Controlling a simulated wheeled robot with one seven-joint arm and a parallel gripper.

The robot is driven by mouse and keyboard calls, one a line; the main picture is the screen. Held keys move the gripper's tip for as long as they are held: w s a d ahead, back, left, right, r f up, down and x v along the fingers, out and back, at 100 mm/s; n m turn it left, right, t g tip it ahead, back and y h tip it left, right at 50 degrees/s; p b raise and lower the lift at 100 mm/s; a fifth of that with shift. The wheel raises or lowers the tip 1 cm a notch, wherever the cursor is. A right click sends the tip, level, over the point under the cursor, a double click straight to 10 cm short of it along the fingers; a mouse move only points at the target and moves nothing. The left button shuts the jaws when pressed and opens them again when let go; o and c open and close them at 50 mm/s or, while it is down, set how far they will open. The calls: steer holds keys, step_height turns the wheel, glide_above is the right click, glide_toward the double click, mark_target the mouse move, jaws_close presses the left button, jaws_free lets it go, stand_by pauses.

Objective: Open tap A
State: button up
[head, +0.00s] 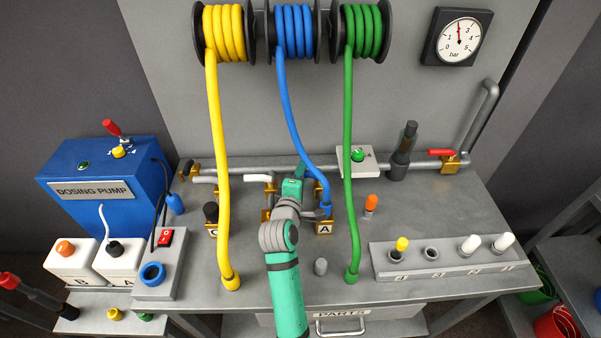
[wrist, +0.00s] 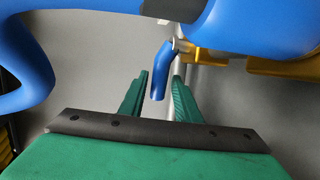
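Tap A, the brass tap marked by a white plate with the letter A (head: 325,228), stands in the middle of the bench in the head view. A blue hose (head: 289,110) runs down to it, and my arm hides part of this area. My gripper (head: 294,186) is just left of and behind the plate. In the wrist view a short blue lever (wrist: 161,72) hangs below a brass fitting (wrist: 205,56), between the two green fingers of my gripper (wrist: 160,95). The fingers are apart, with a visible gap at the left; contact on the right is unclear.
A yellow hose (head: 217,170) and a green hose (head: 348,170) hang on either side of my arm. A grey pipe (head: 235,165) runs along the back. A blue dosing pump (head: 88,213) is at left, a socket rack (head: 450,268) at right. A small grey post (head: 320,267) stands near my arm.

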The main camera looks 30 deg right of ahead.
steer(key=shift+r, duration=0.1)
steer(key=v, duration=1)
steer(key=shift+s+a, duration=0.2)
steer(key=shift+s, duration=0.05)
steer(key=shift+r, duration=0.1)
steer(key=shift+s+a+m, duration=0.1)
steer(key=shift+m, duration=0.2)
jaws_close()
steer(key=s+a+r+m, duration=0.2)
steer(key=s+a+m, duration=0.35)
steer(key=m, duration=1.15)
steer(key=x, duration=1.4)
steer(key=shift+s+d+f, duration=0.15)
steer(key=shift+d+f, duration=0.15)
steer(key=shift+d, duration=0.1)
